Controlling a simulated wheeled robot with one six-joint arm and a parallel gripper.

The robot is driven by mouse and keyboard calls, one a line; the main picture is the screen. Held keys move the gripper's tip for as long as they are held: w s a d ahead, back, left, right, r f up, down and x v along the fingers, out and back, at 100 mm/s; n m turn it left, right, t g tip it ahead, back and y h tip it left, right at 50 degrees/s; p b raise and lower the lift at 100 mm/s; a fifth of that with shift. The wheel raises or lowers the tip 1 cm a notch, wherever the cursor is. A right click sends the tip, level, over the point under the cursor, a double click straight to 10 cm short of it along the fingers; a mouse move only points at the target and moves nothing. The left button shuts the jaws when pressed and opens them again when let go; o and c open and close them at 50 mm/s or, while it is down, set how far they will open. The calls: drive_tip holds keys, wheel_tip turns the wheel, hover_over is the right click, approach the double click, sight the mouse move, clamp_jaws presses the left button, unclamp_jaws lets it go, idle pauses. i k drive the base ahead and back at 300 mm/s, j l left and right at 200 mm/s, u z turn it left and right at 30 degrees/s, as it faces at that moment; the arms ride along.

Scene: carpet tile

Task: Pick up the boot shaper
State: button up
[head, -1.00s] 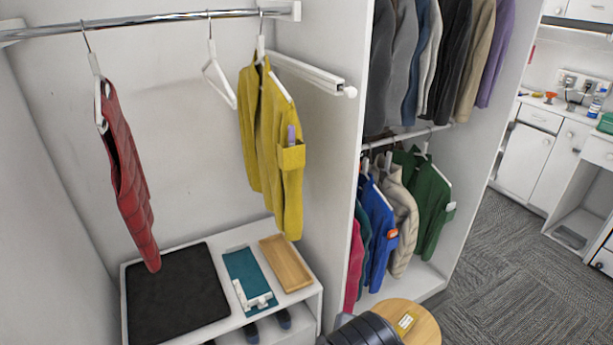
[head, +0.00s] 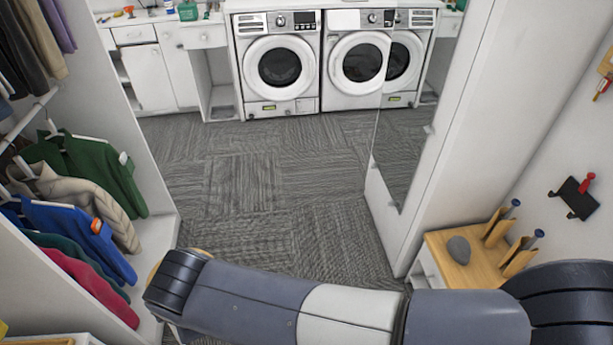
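No object is plainly recognisable as the boot shaper. Two upright wooden pieces, one farther back (head: 498,226) and one nearer (head: 519,258), stand on a wooden-topped cabinet (head: 448,245) at the right; each has a blue-grey knobbed rod by it. I cannot tell whether either is the boot shaper. A dark grey rounded lump (head: 458,250) lies beside them. My arm crosses the bottom of the head view, in front of the cabinet's lower part. My gripper is not in view.
Carpet floor (head: 270,190) is open in the middle. A mirrored white door (head: 405,130) stands right of it. Hanging clothes (head: 85,190) fill the left closet. Washing machines (head: 278,65) line the back. A black wall holder (head: 574,198) with a red piece hangs above the cabinet.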

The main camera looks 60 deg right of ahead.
sight(499, 225)
drive_tip(key=z, duration=3.9)
